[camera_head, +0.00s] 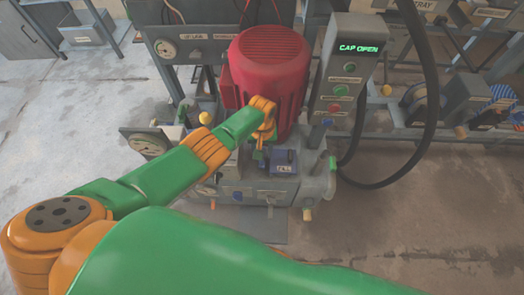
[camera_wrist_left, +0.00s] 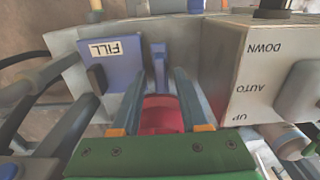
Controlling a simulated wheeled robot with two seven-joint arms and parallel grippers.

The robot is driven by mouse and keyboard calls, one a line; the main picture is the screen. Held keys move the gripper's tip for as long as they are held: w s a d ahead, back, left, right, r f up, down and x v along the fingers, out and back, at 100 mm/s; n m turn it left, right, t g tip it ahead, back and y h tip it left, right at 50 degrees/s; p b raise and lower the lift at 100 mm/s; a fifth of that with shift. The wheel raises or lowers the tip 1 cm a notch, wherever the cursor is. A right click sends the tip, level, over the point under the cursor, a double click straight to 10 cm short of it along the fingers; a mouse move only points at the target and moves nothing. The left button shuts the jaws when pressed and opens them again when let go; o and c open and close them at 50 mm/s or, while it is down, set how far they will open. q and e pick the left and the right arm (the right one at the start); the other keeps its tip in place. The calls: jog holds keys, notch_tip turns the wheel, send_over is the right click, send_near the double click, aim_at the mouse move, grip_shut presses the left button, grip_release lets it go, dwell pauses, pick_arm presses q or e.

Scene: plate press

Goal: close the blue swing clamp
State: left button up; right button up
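In the left wrist view a slim upright blue bar (camera_wrist_left: 159,62), which looks like the blue swing clamp, stands just beyond and between my left fingertips. A blue block labelled FILL (camera_wrist_left: 110,62) is left of it, and it also shows on the machine in the head view (camera_head: 284,161). My left gripper (camera_wrist_left: 164,76) is open, its two fingers apart with a gap around the bar's line; I cannot tell if they touch it. In the head view the left gripper (camera_head: 260,150) is small and partly hidden by its wrist, just left of the FILL block. My right gripper is not in view.
A red motor (camera_head: 270,65) rises behind the gripper. A control box (camera_head: 346,75) reads CAP OPEN. A grey box marked DOWN, AUTO, UP (camera_wrist_left: 262,80) stands close right of the fingers. A black hose (camera_head: 434,110) loops at right. The floor at right is clear.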

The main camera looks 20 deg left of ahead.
pick_arm(q)
notch_tip(320, 180, up, 7)
jog(key=p, duration=0.5)
jog(key=shift+f+p, duration=0.2)
jog(key=shift+p, duration=0.1)
jog(key=shift+r, duration=0.3)
jog(key=shift+f, duration=0.1)
